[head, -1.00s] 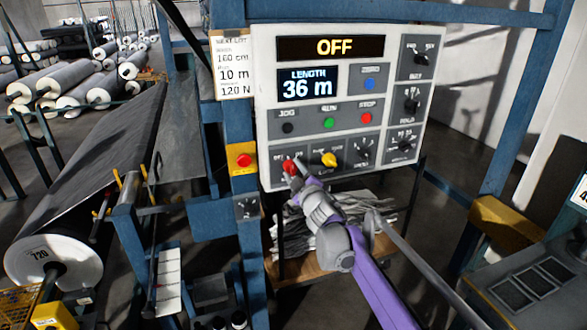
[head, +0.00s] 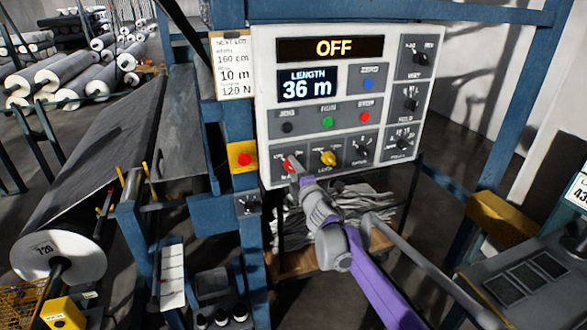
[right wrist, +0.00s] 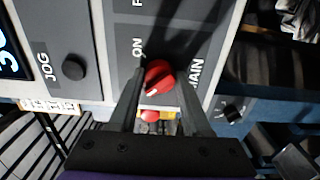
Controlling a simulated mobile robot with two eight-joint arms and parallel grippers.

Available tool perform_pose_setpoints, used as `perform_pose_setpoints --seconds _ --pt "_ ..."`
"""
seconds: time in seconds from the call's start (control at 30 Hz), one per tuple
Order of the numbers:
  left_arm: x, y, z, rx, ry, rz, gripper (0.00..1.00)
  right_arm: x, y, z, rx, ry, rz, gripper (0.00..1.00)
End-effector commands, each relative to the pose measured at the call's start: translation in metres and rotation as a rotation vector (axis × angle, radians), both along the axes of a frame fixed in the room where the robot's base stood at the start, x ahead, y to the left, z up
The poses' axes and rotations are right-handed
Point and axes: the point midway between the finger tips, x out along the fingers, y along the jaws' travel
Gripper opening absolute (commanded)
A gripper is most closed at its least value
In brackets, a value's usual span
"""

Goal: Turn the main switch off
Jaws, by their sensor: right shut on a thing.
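The main switch is a red rotary knob (head: 290,163) at the lower left of the grey control panel (head: 262,100). In the right wrist view the knob (right wrist: 160,76) sits between my fingers, beside the printed words ON and MAIN. Its white mark points to the lower left of that picture. My right gripper (head: 296,172) is shut on the knob, one finger on each side; it also shows in the right wrist view (right wrist: 162,92). The panel's top display (head: 330,48) reads OFF. My left gripper is not in view.
A yellow knob (head: 328,158) sits just right of the main switch. Black, green and red buttons lie above. A red stop button on a yellow plate (head: 243,158) is on the blue post to the left. A length display (head: 310,85) reads 36 m.

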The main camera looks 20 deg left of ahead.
Motion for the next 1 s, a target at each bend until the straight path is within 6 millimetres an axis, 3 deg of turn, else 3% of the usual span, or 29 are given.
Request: perform_pose_setpoints --seconds 0.47,0.5,0.67,1.0 --pt "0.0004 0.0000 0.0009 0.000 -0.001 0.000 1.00 0.0002 -0.0005 -0.0002 -0.014 -0.010 -0.001 0.00" --pt "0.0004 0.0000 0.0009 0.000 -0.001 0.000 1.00 0.0002 -0.0005 -0.0002 -0.015 -0.009 -0.001 0.50" --pt "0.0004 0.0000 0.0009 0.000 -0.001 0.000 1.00 0.0001 -0.0004 -0.0001 -0.013 -0.009 -0.001 0.78" --pt "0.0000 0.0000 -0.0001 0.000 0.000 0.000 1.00 -0.0021 -0.0017 -0.0002 -0.012 -0.008 0.000 0.78"
